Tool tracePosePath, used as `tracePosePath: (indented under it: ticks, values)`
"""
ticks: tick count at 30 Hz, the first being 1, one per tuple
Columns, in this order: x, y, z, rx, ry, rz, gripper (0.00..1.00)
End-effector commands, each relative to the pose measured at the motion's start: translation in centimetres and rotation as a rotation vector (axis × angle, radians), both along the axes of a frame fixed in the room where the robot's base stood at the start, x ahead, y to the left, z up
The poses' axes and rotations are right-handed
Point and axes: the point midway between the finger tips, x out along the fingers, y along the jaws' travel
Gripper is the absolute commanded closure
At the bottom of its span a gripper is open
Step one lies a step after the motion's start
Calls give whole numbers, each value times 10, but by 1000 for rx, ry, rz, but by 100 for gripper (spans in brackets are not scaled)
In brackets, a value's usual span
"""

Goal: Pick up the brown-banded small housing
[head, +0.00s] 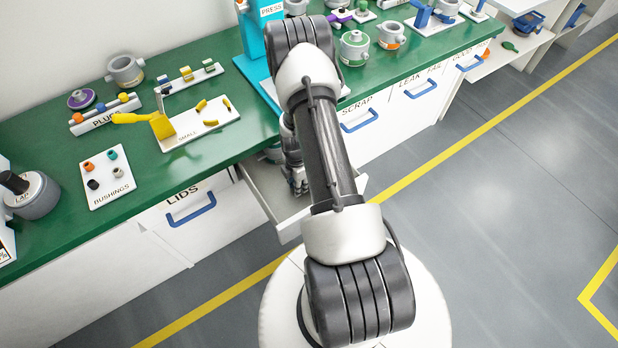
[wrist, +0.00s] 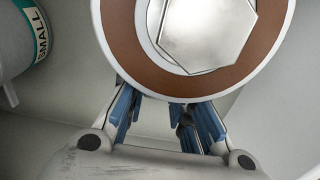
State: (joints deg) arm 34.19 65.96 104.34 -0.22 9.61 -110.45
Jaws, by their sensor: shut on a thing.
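The brown-banded small housing (wrist: 130,45) fills the upper middle of the wrist view, seen end-on with a wide brown ring, a pale rim and a shiny hexagonal centre. My gripper (wrist: 168,112) has its blue-padded fingers at the housing's near edge and is shut on it. The fingers' far contact is hidden behind the housing. In the head view my gripper (head: 298,186) reaches down into an open drawer (head: 262,194), and my arm hides the held housing there.
Another grey housing with a teal SMALL label (wrist: 38,40) lies close at the left in the drawer. Drawer walls surround my gripper. Floor at the right is clear.

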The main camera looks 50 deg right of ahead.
Motion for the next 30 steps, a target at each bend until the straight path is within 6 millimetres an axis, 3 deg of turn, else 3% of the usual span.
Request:
tracePosePath:
  ticks: [9,15,20,30]
  values:
    - [1,-1,3,-1,-2,0,100]
    - [1,-1,19,-2,-3,0,100]
    - [2,-1,50,-3,-4,0,100]
    - [2,-1,145,-2,-4,0,100]
